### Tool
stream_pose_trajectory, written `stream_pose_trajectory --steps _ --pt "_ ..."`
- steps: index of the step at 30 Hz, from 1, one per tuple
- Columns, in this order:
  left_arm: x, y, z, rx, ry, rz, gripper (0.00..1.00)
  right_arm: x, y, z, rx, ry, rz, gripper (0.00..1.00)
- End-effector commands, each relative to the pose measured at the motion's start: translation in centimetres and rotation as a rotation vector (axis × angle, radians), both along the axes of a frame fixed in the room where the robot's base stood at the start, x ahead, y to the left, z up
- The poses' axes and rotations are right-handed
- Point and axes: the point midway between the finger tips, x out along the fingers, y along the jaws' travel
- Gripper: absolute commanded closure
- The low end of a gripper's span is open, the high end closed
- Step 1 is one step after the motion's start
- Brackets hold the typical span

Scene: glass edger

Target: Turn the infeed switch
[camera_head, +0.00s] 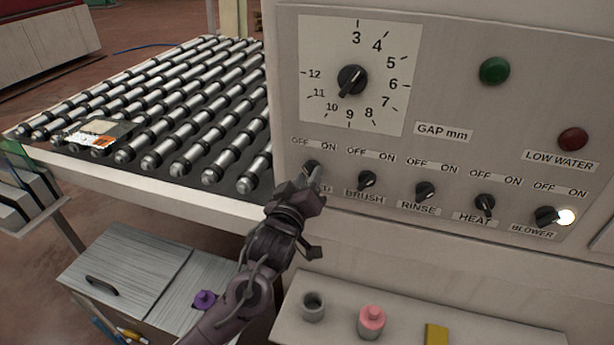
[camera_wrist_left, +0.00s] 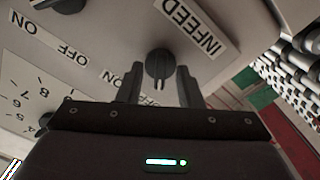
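The infeed switch is a small black round knob (camera_head: 312,166) at the left end of the lower switch row on the machine's panel, with OFF and ON printed above it. My left gripper (camera_head: 308,183) is at this knob in the head view and covers part of it and its label. In the left wrist view the knob (camera_wrist_left: 158,64) shows between the two fingertips of my left gripper (camera_wrist_left: 160,80), beside the INFEED label (camera_wrist_left: 194,27). The fingers are apart, one on each side, with visible gaps to the knob. My right gripper is not in view.
The brush (camera_head: 367,180), rinse (camera_head: 425,191), heat (camera_head: 485,204) and blower (camera_head: 545,216) knobs follow to the right; a white lamp glows beside the blower knob. Above is the gap dial (camera_head: 352,79). A roller conveyor (camera_head: 150,110) lies left, a shelf (camera_head: 420,325) with small items below.

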Motion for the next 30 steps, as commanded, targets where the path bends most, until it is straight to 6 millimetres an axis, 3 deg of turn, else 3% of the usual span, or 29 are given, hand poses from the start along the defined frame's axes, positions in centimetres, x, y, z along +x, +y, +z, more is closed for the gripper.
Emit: stream_pose_trajectory --steps 7,15,30 --pt "0.06 -0.03 -0.09 0.0 0.001 -0.001 0.67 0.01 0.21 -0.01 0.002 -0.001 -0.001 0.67" --pt "0.05 -0.01 -0.09 0.001 0.001 0.0 1.0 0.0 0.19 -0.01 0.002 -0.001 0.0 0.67" --pt "0.09 0.03 -0.06 0.091 -0.027 0.001 1.0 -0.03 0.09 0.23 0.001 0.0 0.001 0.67"
